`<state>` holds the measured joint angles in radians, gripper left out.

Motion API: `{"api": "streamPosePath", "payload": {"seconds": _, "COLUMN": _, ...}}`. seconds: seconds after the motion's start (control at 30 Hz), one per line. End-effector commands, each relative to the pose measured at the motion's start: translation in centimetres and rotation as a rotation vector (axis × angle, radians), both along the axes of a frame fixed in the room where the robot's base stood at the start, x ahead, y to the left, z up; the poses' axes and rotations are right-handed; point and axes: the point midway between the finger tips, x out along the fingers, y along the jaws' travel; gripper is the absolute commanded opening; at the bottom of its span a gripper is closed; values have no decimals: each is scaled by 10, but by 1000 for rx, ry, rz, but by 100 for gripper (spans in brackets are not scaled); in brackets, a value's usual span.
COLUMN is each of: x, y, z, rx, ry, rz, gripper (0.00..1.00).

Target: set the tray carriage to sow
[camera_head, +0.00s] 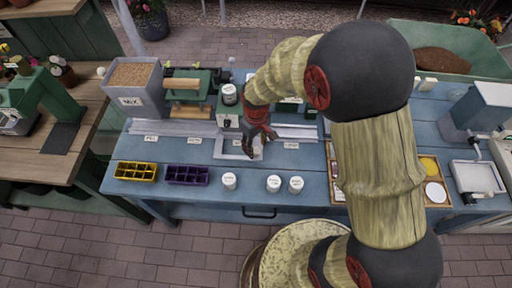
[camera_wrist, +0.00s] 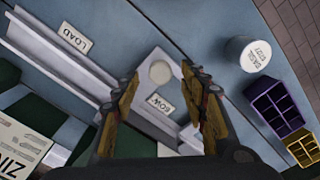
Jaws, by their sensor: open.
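The tray carriage (camera_head: 222,150) is a pale rectangular plate at the front of the rail, in the middle of the blue bench. A SOW label (camera_wrist: 160,103) shows close beside the knob, and a LOAD label (camera_wrist: 75,38) sits farther along the rail to the upper left. My gripper (camera_head: 255,150) is over the carriage and partly hides it. In the wrist view my open gripper (camera_wrist: 163,90) has one finger on each side of the knob and label. Finger contact cannot be told.
White pots (camera_head: 229,181) stand in front of the rail, with a purple cell tray (camera_head: 187,175) and yellow cell tray (camera_head: 136,172) to the left. A grey MIX bin (camera_head: 134,88) stands behind left. Green machines (camera_head: 190,85) stand behind the rail (camera_head: 175,128).

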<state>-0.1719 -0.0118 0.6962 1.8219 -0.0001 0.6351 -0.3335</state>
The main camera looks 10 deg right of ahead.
Motion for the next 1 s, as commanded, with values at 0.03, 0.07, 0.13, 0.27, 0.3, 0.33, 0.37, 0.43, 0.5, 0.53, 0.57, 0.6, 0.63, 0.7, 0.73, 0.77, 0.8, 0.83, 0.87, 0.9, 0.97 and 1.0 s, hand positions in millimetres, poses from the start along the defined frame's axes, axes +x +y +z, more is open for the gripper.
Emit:
{"api": "streamPosePath", "payload": {"seconds": 0.03, "x": 1, "y": 0, "z": 11, "rx": 1, "ry": -5, "rz": 0, "gripper": 44}}
{"api": "streamPosePath", "payload": {"seconds": 0.07, "x": 1, "y": 0, "z": 16, "rx": 1, "ry": -5, "rz": 0, "gripper": 44}}
{"api": "streamPosePath", "payload": {"seconds": 0.13, "x": 2, "y": 0, "z": 31, "rx": 1, "ry": -6, "rz": 0, "gripper": 44}}
{"api": "streamPosePath", "payload": {"seconds": 0.27, "x": 1, "y": 0, "z": 58, "rx": 0, "ry": -4, "rz": 0, "gripper": 44}}
{"api": "streamPosePath", "payload": {"seconds": 0.3, "x": 1, "y": 0, "z": 65, "rx": 1, "ry": -3, "rz": 0, "gripper": 44}}
{"api": "streamPosePath", "payload": {"seconds": 0.33, "x": 1, "y": 0, "z": 70, "rx": 1, "ry": -3, "rz": 0, "gripper": 44}}
{"api": "streamPosePath", "payload": {"seconds": 0.37, "x": 1, "y": 0, "z": 75, "rx": 1, "ry": -3, "rz": 0, "gripper": 44}}
{"api": "streamPosePath", "payload": {"seconds": 0.43, "x": 1, "y": 0, "z": 85, "rx": 0, "ry": -2, "rz": 0, "gripper": 44}}
{"api": "streamPosePath", "payload": {"seconds": 0.5, "x": 0, "y": 0, "z": 92, "rx": 0, "ry": -1, "rz": 0, "gripper": 44}}
{"api": "streamPosePath", "payload": {"seconds": 0.53, "x": 0, "y": 0, "z": 95, "rx": 0, "ry": -1, "rz": 0, "gripper": 44}}
{"api": "streamPosePath", "payload": {"seconds": 0.57, "x": 0, "y": 0, "z": 97, "rx": 0, "ry": -2, "rz": 0, "gripper": 44}}
{"api": "streamPosePath", "payload": {"seconds": 0.6, "x": 0, "y": 0, "z": 99, "rx": 0, "ry": -1, "rz": 0, "gripper": 44}}
{"api": "streamPosePath", "payload": {"seconds": 0.63, "x": 0, "y": 0, "z": 100, "rx": 0, "ry": -1, "rz": 0, "gripper": 44}}
{"api": "streamPosePath", "payload": {"seconds": 0.7, "x": 0, "y": 0, "z": 102, "rx": 0, "ry": 0, "rz": 0, "gripper": 44}}
{"api": "streamPosePath", "payload": {"seconds": 0.73, "x": 0, "y": 0, "z": 102, "rx": 0, "ry": 1, "rz": 0, "gripper": 44}}
{"api": "streamPosePath", "payload": {"seconds": 0.77, "x": 0, "y": 0, "z": 102, "rx": 0, "ry": 1, "rz": 0, "gripper": 44}}
{"api": "streamPosePath", "payload": {"seconds": 0.8, "x": 0, "y": 0, "z": 102, "rx": 0, "ry": 1, "rz": 0, "gripper": 44}}
{"api": "streamPosePath", "payload": {"seconds": 0.83, "x": 0, "y": 0, "z": 102, "rx": 0, "ry": 1, "rz": 0, "gripper": 44}}
{"api": "streamPosePath", "payload": {"seconds": 0.87, "x": 0, "y": 0, "z": 102, "rx": 0, "ry": 1, "rz": 0, "gripper": 44}}
{"api": "streamPosePath", "payload": {"seconds": 0.9, "x": 0, "y": 0, "z": 102, "rx": 0, "ry": 1, "rz": 0, "gripper": 44}}
{"api": "streamPosePath", "payload": {"seconds": 0.97, "x": 0, "y": 0, "z": 102, "rx": 0, "ry": 1, "rz": 0, "gripper": 44}}
{"api": "streamPosePath", "payload": {"seconds": 1.0, "x": 0, "y": 0, "z": 102, "rx": 0, "ry": 1, "rz": 0, "gripper": 44}}
